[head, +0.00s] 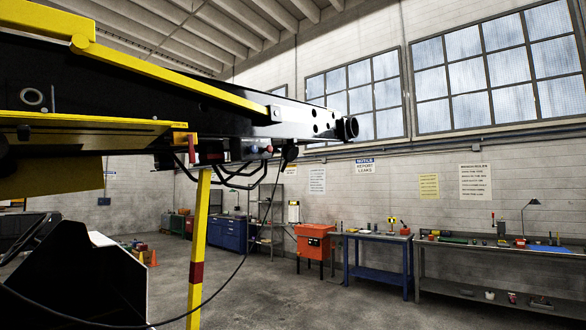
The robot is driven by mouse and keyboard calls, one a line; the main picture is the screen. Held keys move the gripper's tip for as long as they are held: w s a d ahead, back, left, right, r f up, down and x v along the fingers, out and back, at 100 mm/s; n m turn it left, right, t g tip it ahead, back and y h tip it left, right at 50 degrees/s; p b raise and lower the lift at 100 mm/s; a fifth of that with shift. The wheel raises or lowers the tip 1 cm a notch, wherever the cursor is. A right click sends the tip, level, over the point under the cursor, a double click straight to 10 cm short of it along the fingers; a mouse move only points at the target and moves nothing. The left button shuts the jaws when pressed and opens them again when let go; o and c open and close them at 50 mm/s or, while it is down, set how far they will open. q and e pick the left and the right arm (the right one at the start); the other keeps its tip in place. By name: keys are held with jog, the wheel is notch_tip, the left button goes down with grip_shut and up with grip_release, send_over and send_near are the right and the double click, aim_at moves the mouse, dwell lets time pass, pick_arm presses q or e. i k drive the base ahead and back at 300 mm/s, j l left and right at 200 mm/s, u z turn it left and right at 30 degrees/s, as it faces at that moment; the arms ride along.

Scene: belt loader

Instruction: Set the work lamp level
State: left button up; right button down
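I cannot tell what this fitting is. Neither of my grippers is in view.
A yellow post (200,240) with a red band stands under the boom. The black cable (240,264) sags across the lower left. A grey workbench (490,292), a blue bench (378,274) and an orange cabinet (313,241) line the wall. The concrete floor (300,306) between is clear.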

aim_at(291, 151)
jog(key=i+l+z, duration=0.1)
jog(key=i+l, duration=0.7)
jog(key=i, duration=0.15)
jog(key=i+l, duration=0.15)
jog(key=i, duration=0.2)
jog(key=i+j+z, duration=0.15)
jog(key=i, duration=0.7)
